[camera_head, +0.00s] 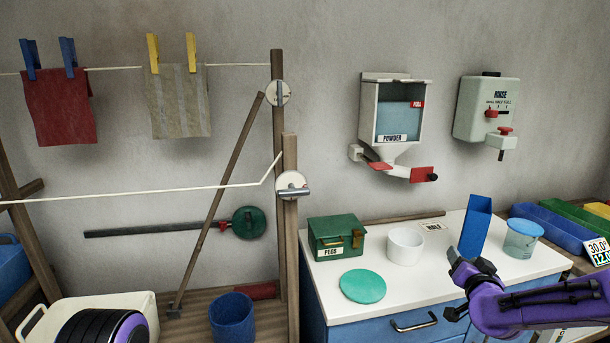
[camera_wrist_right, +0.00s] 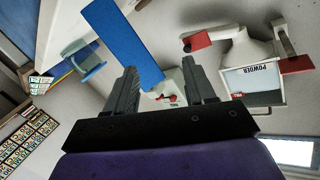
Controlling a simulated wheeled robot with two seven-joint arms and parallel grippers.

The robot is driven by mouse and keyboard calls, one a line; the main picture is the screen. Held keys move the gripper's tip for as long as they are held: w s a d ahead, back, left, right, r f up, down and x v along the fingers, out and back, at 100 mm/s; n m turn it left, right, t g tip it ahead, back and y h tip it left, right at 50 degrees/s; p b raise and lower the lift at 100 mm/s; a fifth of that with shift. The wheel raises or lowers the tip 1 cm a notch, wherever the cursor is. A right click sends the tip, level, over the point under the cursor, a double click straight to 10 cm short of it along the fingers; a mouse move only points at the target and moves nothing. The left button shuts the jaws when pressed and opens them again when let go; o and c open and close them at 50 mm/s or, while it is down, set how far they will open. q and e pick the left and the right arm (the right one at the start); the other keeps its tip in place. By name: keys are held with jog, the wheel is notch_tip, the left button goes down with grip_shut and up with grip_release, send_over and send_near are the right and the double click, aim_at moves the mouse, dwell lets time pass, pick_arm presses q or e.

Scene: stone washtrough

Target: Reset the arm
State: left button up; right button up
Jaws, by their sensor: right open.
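My right gripper (camera_head: 453,284) reaches in from the right over the front part of the white counter. Its dark fingers stand apart in the right wrist view (camera_wrist_right: 159,66), with nothing gripped between them. A tall blue block-like container (camera_head: 476,229) stands on the counter just behind the gripper in the head view. It also shows in the right wrist view (camera_wrist_right: 122,42), beyond the fingertips, apart from them as far as I can tell. My left gripper is not in view; a purple and black part of mine shows at the lower left of the head view.
On the counter (camera_head: 333,306) are a green PEGS box (camera_head: 337,238), a white cup (camera_head: 405,246), a green disc (camera_head: 362,286) and a pale blue tub (camera_head: 522,238). A POWDER dispenser (camera_head: 395,112) and a RINSE dispenser (camera_head: 486,108) hang on the wall. Clothes lines and posts (camera_head: 279,130) stand left.

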jog(key=s+a+f+m+g, duration=0.1)
jog(key=s+a+f+g, duration=0.2)
jog(key=s+f, duration=0.65)
jog(key=s+a+f+m+g, duration=0.1)
jog(key=s+a+f+g, duration=0.35)
jog(key=f, duration=0.85)
jog(key=s+f+g, duration=0.1)
jog(key=s+f, duration=0.3)
jog(key=s, duration=0.5)
jog(key=s+f+n+g, duration=0.1)
jog(key=s+f, duration=0.3)
jog(key=s, duration=0.6)
jog(key=s+f+n+g, duration=0.1)
jog(key=s+f+g, duration=0.2)
jog(key=s, duration=0.7)
notch_tip(320, 180, down, 2)
jog(key=shift+s+a+y, duration=0.25)
jog(key=shift+a+y, duration=0.05)
jog(key=shift+a, duration=0.15)
